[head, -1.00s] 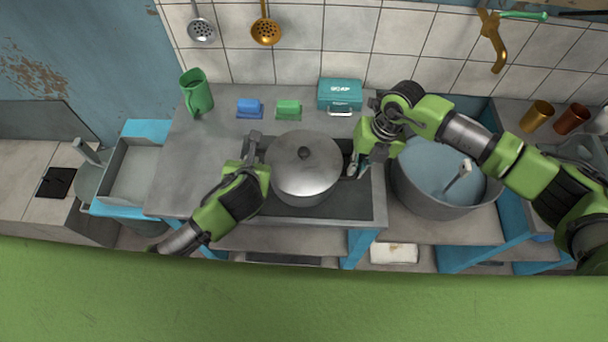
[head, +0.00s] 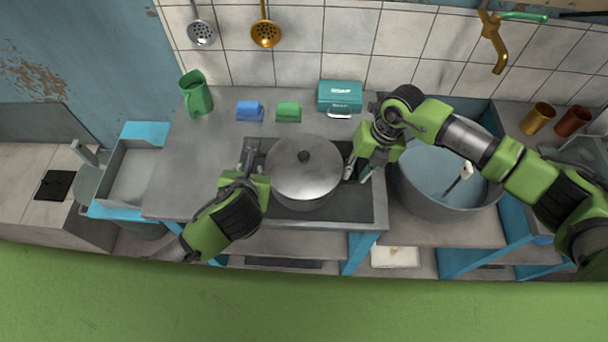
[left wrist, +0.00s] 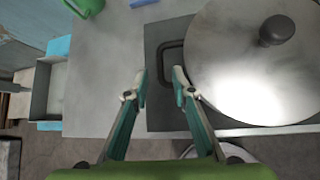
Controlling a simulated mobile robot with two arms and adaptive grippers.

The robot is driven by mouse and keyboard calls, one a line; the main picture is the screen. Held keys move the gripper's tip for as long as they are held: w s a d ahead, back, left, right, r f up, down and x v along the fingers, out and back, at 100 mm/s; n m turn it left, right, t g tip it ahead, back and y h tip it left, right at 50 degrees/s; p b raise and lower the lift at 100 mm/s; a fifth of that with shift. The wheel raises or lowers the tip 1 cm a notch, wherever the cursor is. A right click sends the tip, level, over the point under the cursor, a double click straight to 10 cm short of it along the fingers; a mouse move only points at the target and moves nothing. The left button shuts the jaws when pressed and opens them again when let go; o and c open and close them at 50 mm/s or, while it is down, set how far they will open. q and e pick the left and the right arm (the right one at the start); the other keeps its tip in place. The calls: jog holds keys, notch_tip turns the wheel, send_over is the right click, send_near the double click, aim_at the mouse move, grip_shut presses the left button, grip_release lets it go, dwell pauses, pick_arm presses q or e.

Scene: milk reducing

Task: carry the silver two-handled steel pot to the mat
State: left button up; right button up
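The silver steel pot (head: 304,180), lidded with a dark knob, sits upright on the dark flat rectangle (head: 350,208), apparently the mat, at the counter's front. The pot (left wrist: 235,85) and its left handle (left wrist: 170,62) show in the left wrist view. My left gripper (left wrist: 160,85) is open and empty, its fingers left of the pot and on the near side of that handle. It shows in the head view (head: 243,172), left of the pot. My right gripper (head: 357,172) is close to the pot's right side, its fingers apparently apart; the right handle is hard to make out.
A large grey vat (head: 440,200) stands right of the counter. Behind the pot are a teal box (head: 340,97), a green block (head: 288,112), a blue block (head: 249,111) and a green jug (head: 196,95). The counter's left part (head: 190,170) is clear.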

jog(key=shift+r, duration=0.25)
pick_arm(q)
jog(key=v, duration=0.6)
jog(key=shift+s+r, duration=0.25)
jog(key=shift+s, duration=0.05)
pick_arm(e)
notch_tip(320, 180, up, 11)
jog(key=d, duration=0.2)
jog(key=shift+d+r, duration=0.15)
